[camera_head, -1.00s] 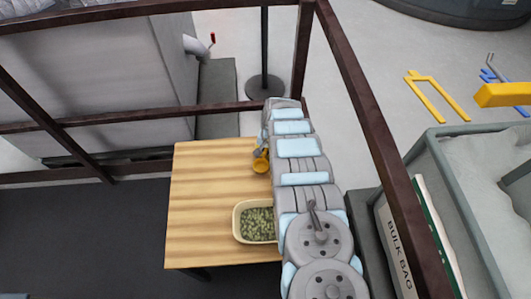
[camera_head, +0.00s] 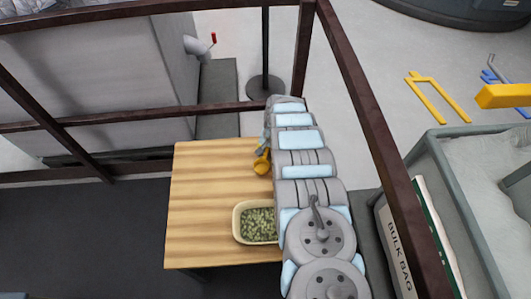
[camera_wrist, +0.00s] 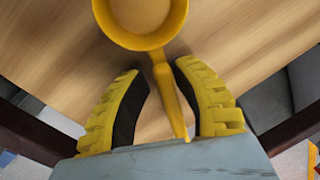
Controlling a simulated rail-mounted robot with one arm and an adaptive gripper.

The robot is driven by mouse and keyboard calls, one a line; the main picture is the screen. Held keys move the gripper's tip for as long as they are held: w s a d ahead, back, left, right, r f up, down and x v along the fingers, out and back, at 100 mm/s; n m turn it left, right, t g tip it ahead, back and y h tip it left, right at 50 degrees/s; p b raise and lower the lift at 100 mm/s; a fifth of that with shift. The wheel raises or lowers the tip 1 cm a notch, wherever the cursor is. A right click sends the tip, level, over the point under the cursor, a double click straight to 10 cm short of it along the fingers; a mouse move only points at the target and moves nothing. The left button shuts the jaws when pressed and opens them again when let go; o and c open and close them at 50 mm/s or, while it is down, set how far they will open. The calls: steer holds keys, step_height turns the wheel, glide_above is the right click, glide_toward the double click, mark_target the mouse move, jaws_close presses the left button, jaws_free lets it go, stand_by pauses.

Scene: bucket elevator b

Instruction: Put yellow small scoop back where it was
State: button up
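The yellow small scoop (camera_wrist: 140,40) shows at the top of the wrist view, with its round bowl over the wooden tabletop. Its handle runs back between the two yellow and black fingers of my gripper (camera_wrist: 158,68). The fingers stand apart, with a gap between the handle and the left finger; the handle is close to the right finger. In the head view the scoop (camera_head: 262,164) is at the right edge of the wooden table (camera_head: 200,200), beside my arm, which hides most of my gripper. I cannot tell whether the scoop rests on the table.
A cream tub of green pellets (camera_head: 256,222) stands on the table's front right, close to my arm. Dark brown rails (camera_head: 363,110) cross the view. A grey bin (camera_head: 450,190) is at the right. The table's left half is clear.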

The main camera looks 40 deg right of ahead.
step_height(320, 180, up, 2)
steer(key=shift+w+a+r, duration=0.1)
steer(key=shift+w, duration=0.05)
step_height(320, 180, up, 9)
steer(key=shift+s+d, duration=0.25)
steer(key=shift+s, duration=0.2)
stand_by(0.4)
